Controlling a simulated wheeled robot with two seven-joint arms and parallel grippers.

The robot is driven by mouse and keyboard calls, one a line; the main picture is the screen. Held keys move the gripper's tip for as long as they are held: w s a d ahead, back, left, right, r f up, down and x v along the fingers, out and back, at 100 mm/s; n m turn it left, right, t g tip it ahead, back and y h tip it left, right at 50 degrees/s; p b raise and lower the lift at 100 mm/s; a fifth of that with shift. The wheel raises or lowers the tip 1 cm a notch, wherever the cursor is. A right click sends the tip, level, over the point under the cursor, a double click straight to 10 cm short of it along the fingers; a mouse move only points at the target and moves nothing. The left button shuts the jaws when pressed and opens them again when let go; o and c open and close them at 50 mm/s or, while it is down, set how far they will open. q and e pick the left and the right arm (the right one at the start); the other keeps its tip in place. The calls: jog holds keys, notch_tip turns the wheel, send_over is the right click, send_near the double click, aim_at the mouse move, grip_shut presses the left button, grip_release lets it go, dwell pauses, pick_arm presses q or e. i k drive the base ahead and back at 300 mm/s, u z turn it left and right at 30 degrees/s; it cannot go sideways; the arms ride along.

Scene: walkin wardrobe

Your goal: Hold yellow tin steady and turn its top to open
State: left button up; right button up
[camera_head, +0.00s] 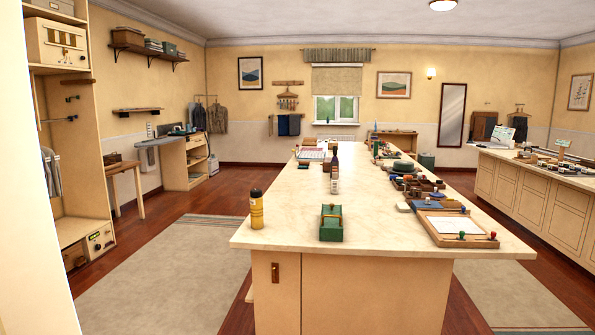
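The yellow tin (257,213) stands upright near the left front corner of the island's pale stone top (290,236). It is a tall cylinder with a dark top (256,192), which sits on it. Some dark marking shows on its side, too small to read. Neither of my grippers shows in the head view, and nothing touches the tin.
A green box (331,225) stands right of the tin, with a dark bottle (334,170) behind it. A framed tray (459,228) and several small items crowd the right side. The floor left of the island, with a grey rug (165,270), is clear.

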aim_at(255, 192)
jog(key=z, duration=0.05)
jog(key=i, duration=2.4)
jog(key=u, duration=2.2)
jog(key=i, duration=0.45)
jog(key=z, duration=0.8)
